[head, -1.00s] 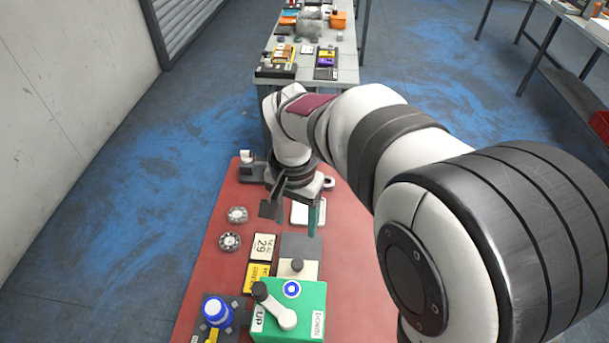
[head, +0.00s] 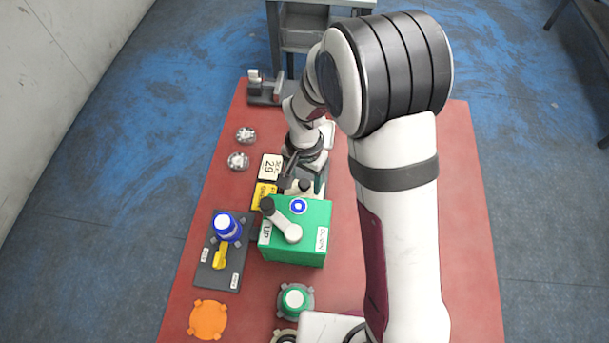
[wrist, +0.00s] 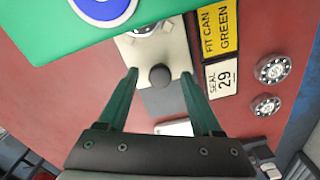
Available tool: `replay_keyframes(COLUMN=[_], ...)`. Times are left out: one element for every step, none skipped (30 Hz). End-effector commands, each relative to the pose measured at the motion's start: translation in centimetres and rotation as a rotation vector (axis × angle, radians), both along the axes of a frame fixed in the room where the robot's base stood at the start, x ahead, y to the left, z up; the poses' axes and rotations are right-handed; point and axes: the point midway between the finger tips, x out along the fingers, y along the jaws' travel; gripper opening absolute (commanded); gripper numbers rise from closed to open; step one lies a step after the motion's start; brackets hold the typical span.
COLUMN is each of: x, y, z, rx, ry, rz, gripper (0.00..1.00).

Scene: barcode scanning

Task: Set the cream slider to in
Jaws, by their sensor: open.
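The cream slider (wrist: 175,50) is a flat cream plate with a round dark knob (wrist: 160,76), on a grey base (wrist: 164,101). In the wrist view it lies in front of my gripper (wrist: 160,74). My gripper is open, with one green finger on each side of the knob and gaps between. I cannot tell how low the fingertips are. In the head view my gripper (head: 302,180) is over the slider, behind the green box, and mostly hides it. Any slider label is not readable.
The green box (head: 312,248) with a grey lever (head: 288,231) and blue-ringed button (head: 298,206) stands right beside the slider. Yellow "FIT CAN GREEN" (wrist: 220,28) and "SEAL 29" (wrist: 221,77) plates lie on the other side. A blue-knobbed panel (head: 218,275) is at left.

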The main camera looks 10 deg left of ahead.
Motion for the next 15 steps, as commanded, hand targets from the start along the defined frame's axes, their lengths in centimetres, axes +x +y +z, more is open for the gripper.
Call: replay_keyframes(x=[0.00,0.00,0.00,0.00,0.00,0.00,0.01,0.00,0.00,0.01,0.01,0.00,0.00,0.01,0.01], y=[0.00,0.01,0.00,0.00,0.01,0.01,0.01,0.01,0.01,0.01,0.01,0.01,0.01,0.01,0.01], z=[0.02,0.02,0.03,0.03,0.03,0.04,0.04,0.04,0.05,0.05,0.05,0.05,0.06,0.06,0.06], rx=[0.000,0.000,0.000,0.000,0.000,0.000,0.000,0.000,0.000,0.000,0.000,0.000,0.000,0.000,0.000], ry=[0.000,0.000,0.000,0.000,0.000,0.000,0.000,0.000,0.000,0.000,0.000,0.000,0.000,0.000,0.000], rz=[0.000,0.000,0.000,0.000,0.000,0.000,0.000,0.000,0.000,0.000,0.000,0.000,0.000,0.000,0.000], gripper=[0.66,0.61,0.54,0.48,0.43,0.36,0.30,0.25,0.18,0.12,0.07,0.00,0.00,0.00,0.00])
